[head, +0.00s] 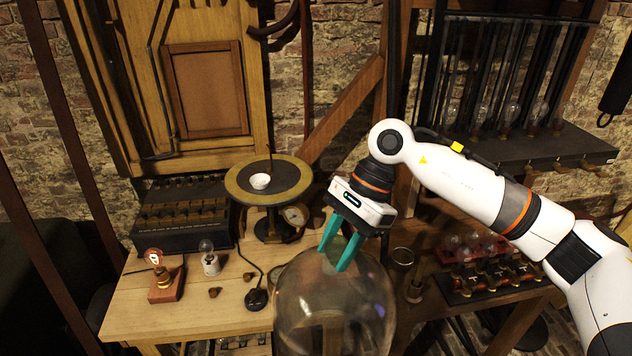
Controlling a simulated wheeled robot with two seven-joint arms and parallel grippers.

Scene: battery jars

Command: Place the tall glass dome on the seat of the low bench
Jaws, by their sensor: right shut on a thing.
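The tall glass dome (335,305) is clear and rounded, at the bottom middle of the head view in front of the wooden table. Its lower part is cut off by the picture's edge. My right gripper (341,258) comes down from above with teal fingers and is shut on the top of the dome. The dome hangs upright below the fingers, as far as I can see. My left gripper is not in view. I cannot make out the low bench in this view.
The wooden table (190,318) bears a small bulb on a red-brown block (166,284), another small bulb (209,260), a round stand (268,183) with a white cup, and a dark switch box (182,217). A rack of glass tubes (510,147) and red bulb trays (495,275) stand at right.

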